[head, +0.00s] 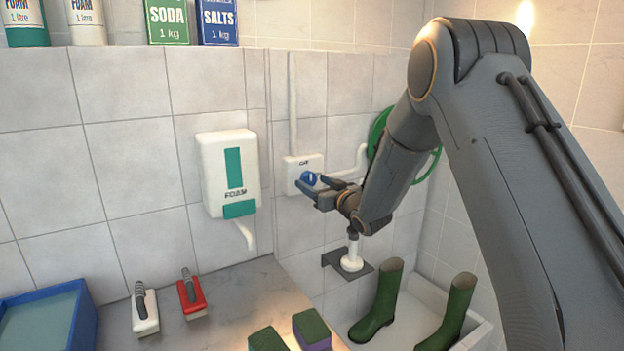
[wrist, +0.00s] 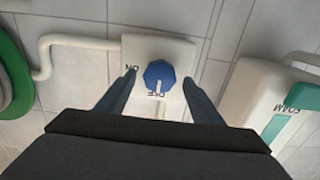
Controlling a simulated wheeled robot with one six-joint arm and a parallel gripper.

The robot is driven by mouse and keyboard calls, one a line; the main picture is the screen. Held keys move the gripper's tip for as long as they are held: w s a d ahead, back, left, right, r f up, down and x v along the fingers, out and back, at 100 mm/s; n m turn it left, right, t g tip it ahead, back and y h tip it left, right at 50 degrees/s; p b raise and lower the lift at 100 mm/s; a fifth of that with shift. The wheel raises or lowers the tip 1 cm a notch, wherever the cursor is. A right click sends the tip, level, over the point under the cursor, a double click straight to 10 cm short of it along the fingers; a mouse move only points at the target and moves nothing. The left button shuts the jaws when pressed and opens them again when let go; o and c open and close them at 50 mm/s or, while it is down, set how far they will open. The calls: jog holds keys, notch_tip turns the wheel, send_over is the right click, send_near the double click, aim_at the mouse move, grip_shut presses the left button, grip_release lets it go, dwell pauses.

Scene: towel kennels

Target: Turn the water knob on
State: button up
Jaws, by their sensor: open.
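The blue water knob (head: 308,178) sits on a white wall plate (head: 290,165) with white pipes. In the wrist view the knob (wrist: 160,76) is near the middle of its plate (wrist: 185,48), and its white mark points toward a partly hidden label at the bottom that seems to read OFF. An upside-down ON label (wrist: 132,68) is to its left. My gripper (head: 313,186) is open at the knob, one finger on each side. In the wrist view gaps show between the knob and both fingers; whether the tips reach past its face is unclear.
A foam dispenser (head: 228,172) hangs left of the plate. A green hose reel (head: 380,135) is behind my arm. A small dark shelf (head: 335,261) with a white item (head: 352,263) is below. Green boots (head: 380,300) stand in a white tray (head: 478,335). Brushes (head: 145,308) lie on the counter.

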jog(key=shift+x, duration=0.85)
jog(key=c, duration=1)
